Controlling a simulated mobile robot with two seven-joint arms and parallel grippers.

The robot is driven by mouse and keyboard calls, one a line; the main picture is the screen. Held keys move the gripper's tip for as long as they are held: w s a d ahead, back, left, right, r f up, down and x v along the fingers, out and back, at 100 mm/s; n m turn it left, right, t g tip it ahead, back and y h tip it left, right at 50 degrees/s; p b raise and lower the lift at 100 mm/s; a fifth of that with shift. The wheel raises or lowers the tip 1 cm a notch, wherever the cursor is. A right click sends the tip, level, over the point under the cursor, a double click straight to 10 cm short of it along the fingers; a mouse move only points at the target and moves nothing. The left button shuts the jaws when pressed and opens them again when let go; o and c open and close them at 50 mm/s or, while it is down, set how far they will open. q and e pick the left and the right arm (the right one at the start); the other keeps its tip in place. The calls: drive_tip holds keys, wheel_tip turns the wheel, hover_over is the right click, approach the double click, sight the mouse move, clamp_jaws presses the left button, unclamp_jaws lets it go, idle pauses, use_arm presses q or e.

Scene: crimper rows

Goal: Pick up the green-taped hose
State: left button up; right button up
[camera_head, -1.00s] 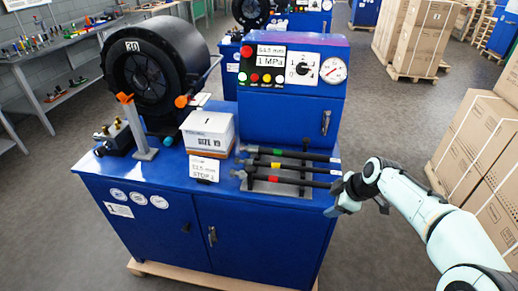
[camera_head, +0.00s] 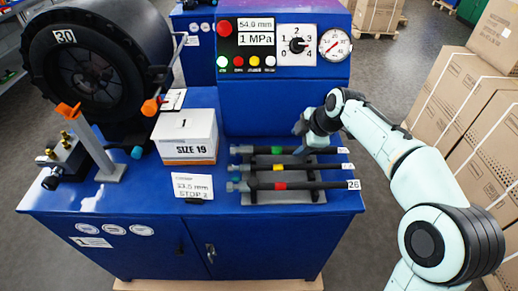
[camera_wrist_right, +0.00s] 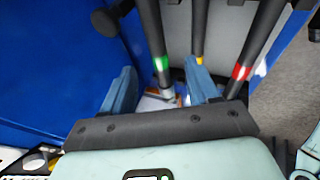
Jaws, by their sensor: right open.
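In the right wrist view, the green-taped hose (camera_wrist_right: 150,35) runs between the two blue fingers, with the green band near the fingertips. The right finger reaches near the yellow-taped hose (camera_wrist_right: 199,25). Whether a finger touches a hose I cannot tell. My left gripper is not in view.
The yellow-taped hose also shows in the head view (camera_head: 300,167), with the red-taped hose (camera_head: 305,185) in front. A white box (camera_head: 185,135) and a label card (camera_head: 192,186) stand left of the rack. The blue control cabinet (camera_head: 282,95) rises behind. Cartons (camera_head: 445,110) stand right.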

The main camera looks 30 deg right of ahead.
sight(286, 148)
drive_tip(key=x, duration=0.8)
drive_tip(key=shift+w+a+f, duration=0.1)
drive_tip(key=shift+w, duration=0.35)
clamp_jaws()
